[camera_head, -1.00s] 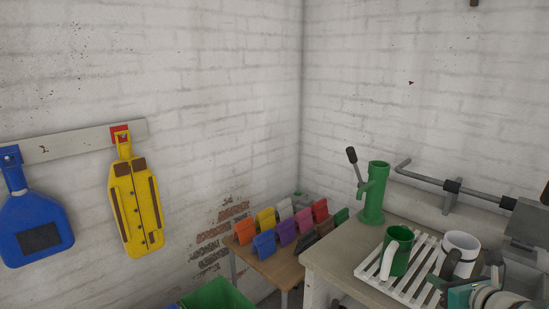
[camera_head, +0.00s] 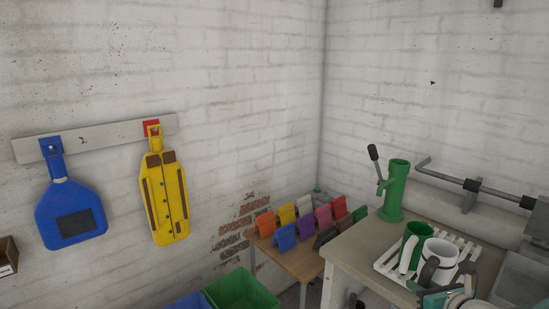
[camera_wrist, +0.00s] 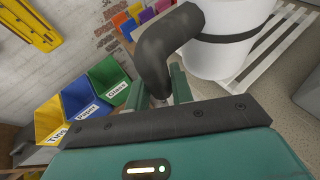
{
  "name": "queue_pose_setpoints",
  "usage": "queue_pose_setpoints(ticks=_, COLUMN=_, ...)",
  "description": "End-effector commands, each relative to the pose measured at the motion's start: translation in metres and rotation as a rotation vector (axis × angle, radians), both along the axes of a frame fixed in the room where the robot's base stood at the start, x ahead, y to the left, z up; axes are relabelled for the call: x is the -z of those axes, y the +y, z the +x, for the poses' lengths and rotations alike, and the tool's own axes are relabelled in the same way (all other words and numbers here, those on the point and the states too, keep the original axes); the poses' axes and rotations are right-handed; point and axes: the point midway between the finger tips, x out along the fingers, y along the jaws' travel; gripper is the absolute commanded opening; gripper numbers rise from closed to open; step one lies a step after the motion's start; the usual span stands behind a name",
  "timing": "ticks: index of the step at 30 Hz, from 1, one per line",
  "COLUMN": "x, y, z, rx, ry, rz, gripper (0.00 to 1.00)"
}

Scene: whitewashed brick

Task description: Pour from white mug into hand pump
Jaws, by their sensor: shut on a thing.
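The white mug (camera_head: 440,252) with a dark handle and band is upright at the slatted white rack, just right of the green mug and partly overlapping it. In the wrist view the mug (camera_wrist: 236,52) fills the upper right. My gripper (camera_wrist: 167,95) is shut on its dark handle; the gripper (camera_head: 432,289) also shows low in the head view. I cannot tell if the mug's base is clear of the rack. The green hand pump (camera_head: 396,190), with a black-tipped lever and a spout, stands farther back on the bench, apart from the mug.
The green mug (camera_head: 413,239) stands on the slatted rack (camera_head: 386,266), between white mug and pump. A grey pipe (camera_head: 448,180) runs along the wall behind. A low table (camera_head: 303,264) with colourful holders and bins (camera_wrist: 90,92) lie left of the bench.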

Motion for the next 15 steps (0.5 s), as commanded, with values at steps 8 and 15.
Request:
queue_pose_setpoints(ticks=8, x=0.044, y=0.104, z=0.047, rx=-0.105, ry=0.006, rz=0.005, gripper=0.00)
queue_pose_setpoints(ticks=15, x=0.073, y=0.175, z=0.080, rx=-0.169, ry=0.003, rz=0.002, gripper=0.00)
